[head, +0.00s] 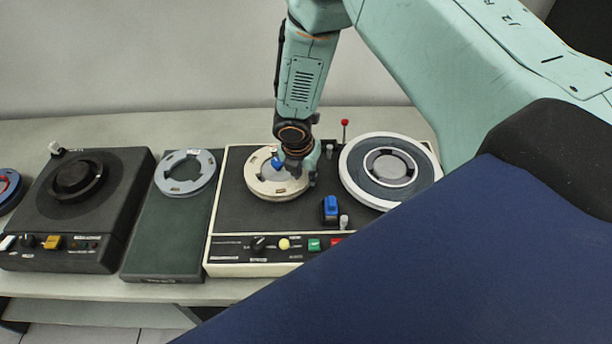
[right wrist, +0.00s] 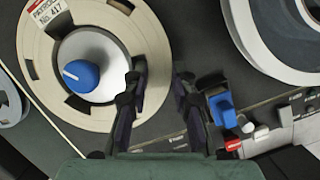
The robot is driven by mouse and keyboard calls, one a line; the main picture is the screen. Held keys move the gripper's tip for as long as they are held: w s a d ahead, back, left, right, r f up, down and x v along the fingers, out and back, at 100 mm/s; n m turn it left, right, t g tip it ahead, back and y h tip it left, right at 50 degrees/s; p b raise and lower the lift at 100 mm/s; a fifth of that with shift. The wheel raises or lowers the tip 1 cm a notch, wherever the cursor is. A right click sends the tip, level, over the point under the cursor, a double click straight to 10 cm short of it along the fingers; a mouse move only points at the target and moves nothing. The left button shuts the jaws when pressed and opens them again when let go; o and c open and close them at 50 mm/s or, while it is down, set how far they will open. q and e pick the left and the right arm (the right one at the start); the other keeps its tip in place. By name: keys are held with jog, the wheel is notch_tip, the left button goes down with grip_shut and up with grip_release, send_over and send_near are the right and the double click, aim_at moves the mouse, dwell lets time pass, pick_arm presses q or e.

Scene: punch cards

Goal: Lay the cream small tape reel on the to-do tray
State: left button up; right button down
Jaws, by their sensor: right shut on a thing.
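The cream small tape reel (head: 262,187) is on the left hub of a cream-edged tape deck, with a blue-marked knob at its centre. In the right wrist view the cream reel (right wrist: 100,117) shows a red and white label. My right gripper (head: 300,176) is shut on the reel's right rim; in the wrist view its fingers (right wrist: 158,82) straddle that rim. A flat dark green tray (head: 165,240) left of the deck bears a grey reel (head: 185,184) at its far end. Its front label is too small to read, so I cannot tell whether it is the to-do tray. My left gripper is not in view.
A larger white-rimmed reel (head: 358,188) sits on the deck's right side. A blue switch (head: 330,207) and a red-tipped lever (head: 345,124) stand up from the deck (head: 225,220). A black machine (head: 110,215) is at the left. The near part of the green tray is bare.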

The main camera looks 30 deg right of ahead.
jog(key=shift+a, duration=0.1)
jog(key=shift+r, duration=0.1)
dwell(0.3)
jog(key=shift+w+r+p, duration=0.1)
jog(key=shift+r+p, duration=2)
jog(key=shift+r, duration=0.05)
jog(key=shift+r+p, duration=0.55)
jog(key=shift+r, duration=0.3)
jog(key=shift+f, duration=0.15)
